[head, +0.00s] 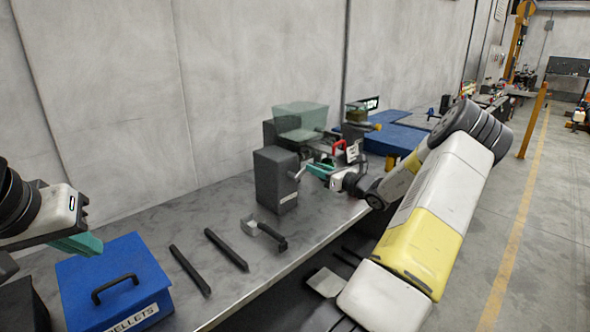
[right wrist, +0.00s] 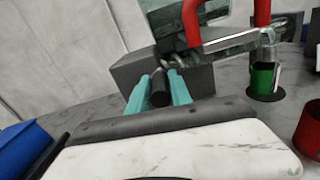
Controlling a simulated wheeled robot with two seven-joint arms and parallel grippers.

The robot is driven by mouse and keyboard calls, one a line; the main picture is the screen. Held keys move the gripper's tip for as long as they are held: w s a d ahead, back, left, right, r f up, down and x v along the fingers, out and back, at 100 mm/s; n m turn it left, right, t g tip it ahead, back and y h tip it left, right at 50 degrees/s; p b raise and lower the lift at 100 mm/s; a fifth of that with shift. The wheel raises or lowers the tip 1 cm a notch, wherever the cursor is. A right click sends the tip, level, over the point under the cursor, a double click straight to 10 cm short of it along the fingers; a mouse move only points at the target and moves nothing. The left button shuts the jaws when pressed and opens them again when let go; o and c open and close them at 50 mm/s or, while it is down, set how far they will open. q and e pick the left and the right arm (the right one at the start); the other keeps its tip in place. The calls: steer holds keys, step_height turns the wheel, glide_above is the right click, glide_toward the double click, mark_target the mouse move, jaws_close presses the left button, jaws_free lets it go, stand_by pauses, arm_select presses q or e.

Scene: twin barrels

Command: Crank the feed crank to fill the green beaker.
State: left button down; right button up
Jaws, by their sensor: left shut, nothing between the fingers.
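The feed crank's dark knob (right wrist: 160,90) sits between the teal fingers of my right gripper (right wrist: 158,92) in the right wrist view, with a finger along each side of it. In the head view, my right gripper (head: 320,168) is at the right side of a dark grey feeder box (head: 276,181). The green beaker (right wrist: 263,80) stands upright to the right of the knob, at the end of a clear chute (right wrist: 238,42). I cannot make out its contents. My left gripper (head: 78,244) is shut and empty above the blue box at the left.
A blue lidded box (head: 120,295) labelled pellets, two dark bars (head: 226,250) and a black-handled scoop (head: 265,232) lie on the grey bench. A clear green hopper (head: 301,116) is behind the feeder. A red bent handle (right wrist: 191,22) and a red cup (right wrist: 309,130) are near the beaker.

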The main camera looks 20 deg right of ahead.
jaws_close()
stand_by(1.1)
